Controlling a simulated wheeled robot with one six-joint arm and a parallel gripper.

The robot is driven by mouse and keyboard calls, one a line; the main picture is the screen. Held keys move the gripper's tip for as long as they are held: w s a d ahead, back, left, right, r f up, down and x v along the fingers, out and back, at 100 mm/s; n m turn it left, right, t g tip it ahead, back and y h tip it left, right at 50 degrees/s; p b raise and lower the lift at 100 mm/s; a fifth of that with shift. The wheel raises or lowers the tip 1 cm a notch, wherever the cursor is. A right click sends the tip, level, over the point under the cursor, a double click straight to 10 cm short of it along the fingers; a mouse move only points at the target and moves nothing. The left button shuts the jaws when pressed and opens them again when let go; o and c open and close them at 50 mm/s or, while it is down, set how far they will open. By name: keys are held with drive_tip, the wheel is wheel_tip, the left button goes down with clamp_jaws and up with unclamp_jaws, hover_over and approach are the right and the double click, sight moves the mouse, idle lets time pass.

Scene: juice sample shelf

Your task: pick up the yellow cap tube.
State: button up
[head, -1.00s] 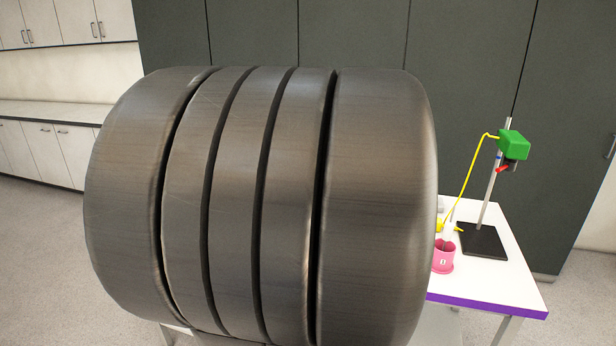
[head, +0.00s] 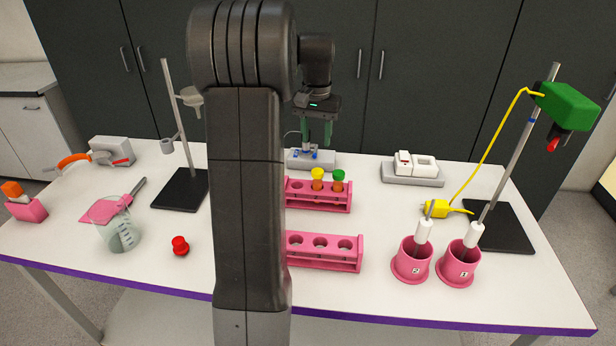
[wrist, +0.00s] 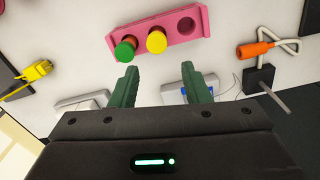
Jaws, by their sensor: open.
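The yellow cap tube (head: 318,178) stands upright in the back pink rack (head: 325,207), just left of a green cap tube (head: 338,180). In the wrist view the yellow cap (wrist: 157,41) shows with the green cap (wrist: 124,51) to its left and an empty hole to its right. My gripper (head: 316,143) is open and empty, above the table behind the back rack. In the wrist view its two green fingers (wrist: 159,76) point towards the rack, with the yellow cap beyond the gap between them, apart from both.
A front pink rack (head: 322,264) shows empty holes. Two pink cups (head: 411,262) hold probes at right. A stand with a green box (head: 567,105) is at far right. A white device (head: 412,170) sits at the back. A beaker (head: 118,228) and red cap (head: 180,246) are at left.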

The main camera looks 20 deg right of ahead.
sight(318, 171)
drive_tip(key=f, duration=0.8)
drive_tip(key=shift+s+f+p, duration=0.1)
drive_tip(key=shift+s+p, duration=0.1)
drive_tip(key=shift+p, duration=0.2)
drive_tip(key=f, duration=0.1)
drive_tip(key=f+p, duration=0.1)
drive_tip(key=f, duration=0.3)
drive_tip(key=shift+d, duration=0.25)
drive_tip(key=shift+c, duration=0.4)
drive_tip(key=c, duration=0.7)
